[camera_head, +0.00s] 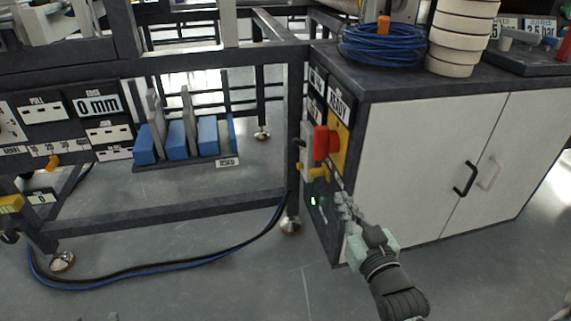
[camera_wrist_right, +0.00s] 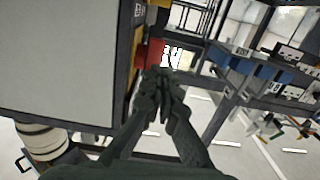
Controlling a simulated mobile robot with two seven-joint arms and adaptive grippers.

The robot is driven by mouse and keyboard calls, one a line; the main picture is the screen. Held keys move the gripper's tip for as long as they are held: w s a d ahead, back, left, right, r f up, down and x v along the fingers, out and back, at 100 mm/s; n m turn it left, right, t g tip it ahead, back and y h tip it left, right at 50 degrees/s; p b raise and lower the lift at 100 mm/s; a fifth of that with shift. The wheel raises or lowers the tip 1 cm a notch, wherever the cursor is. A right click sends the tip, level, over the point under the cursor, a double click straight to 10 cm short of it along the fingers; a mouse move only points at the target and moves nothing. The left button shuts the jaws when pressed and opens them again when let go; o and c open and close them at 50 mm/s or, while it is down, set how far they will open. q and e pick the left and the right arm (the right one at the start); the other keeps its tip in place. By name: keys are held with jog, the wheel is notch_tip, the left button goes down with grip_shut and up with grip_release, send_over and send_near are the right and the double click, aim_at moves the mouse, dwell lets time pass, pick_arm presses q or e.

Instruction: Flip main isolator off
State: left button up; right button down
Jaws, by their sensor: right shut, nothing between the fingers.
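The main isolator appears to be the red rotary handle (camera_head: 322,143) on a yellow plate (camera_head: 338,147), on the narrow left side of the white cabinet. A READY label sits just above it. My right gripper (camera_head: 343,200) is shut and empty, just below and in front of the yellow plate. In the right wrist view the shut fingertips (camera_wrist_right: 160,75) overlap the lower edge of the red handle (camera_wrist_right: 152,52); I cannot tell whether they touch. The handle's exact position is hard to read. My left gripper is not in view.
The white cabinet (camera_head: 430,150) has a dark top carrying a blue cable coil (camera_head: 380,45) and stacked cream rings (camera_head: 462,38). A dark frame with a gauge panel and blue blocks (camera_head: 177,138) stands left. A cable (camera_head: 170,262) lies on the open floor.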

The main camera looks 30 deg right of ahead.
aim_at(318, 155)
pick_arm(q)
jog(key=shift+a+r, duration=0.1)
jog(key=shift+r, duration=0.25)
pick_arm(e)
jog(key=shift+r, duration=0.45)
jog(key=b+x, duration=0.1)
jog(key=x, duration=1.2)
jog(key=shift+w+r, duration=0.15)
jog(key=shift+w, duration=0.4)
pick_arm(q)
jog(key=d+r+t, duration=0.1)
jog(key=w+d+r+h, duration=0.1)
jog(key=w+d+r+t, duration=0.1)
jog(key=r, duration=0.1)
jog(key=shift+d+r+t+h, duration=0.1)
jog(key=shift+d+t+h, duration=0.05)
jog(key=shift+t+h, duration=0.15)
